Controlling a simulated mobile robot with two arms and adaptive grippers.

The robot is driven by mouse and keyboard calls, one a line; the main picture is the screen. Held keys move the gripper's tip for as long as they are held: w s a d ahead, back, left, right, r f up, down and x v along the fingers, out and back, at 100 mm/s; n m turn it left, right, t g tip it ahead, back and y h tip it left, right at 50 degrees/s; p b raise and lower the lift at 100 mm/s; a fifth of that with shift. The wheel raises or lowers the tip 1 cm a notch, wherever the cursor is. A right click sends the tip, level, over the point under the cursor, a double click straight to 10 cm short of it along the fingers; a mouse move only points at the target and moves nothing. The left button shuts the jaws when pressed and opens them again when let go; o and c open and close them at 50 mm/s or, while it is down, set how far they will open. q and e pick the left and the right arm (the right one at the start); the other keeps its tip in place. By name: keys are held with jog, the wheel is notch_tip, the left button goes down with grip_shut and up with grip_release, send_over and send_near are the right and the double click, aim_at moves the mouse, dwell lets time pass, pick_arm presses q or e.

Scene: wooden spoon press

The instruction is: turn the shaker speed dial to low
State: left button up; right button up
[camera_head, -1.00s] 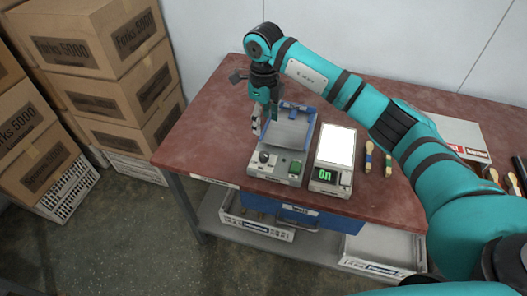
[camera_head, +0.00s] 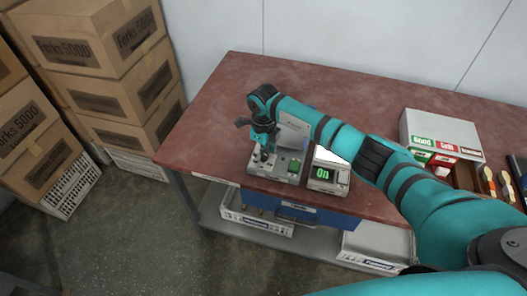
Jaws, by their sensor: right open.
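The shaker (camera_head: 283,177) is a grey box near the front edge of the red table, with a tray on top and a green button (camera_head: 293,166) on its front panel. Its dark round speed dial sits at the left of the panel and is now mostly hidden by my right gripper (camera_head: 262,158). The gripper points down at the dial with its fingers open. I cannot tell whether the fingers touch the dial or which way the dial points. My left gripper is not in view.
A scale (camera_head: 328,185) with a green "On" display stands just right of the shaker, partly under my right arm. A white box (camera_head: 440,133) with labelled compartments is at the right. Cardboard boxes (camera_head: 95,45) are stacked left of the table (camera_head: 215,115). The table's left part is clear.

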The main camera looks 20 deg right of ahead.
grip_shut()
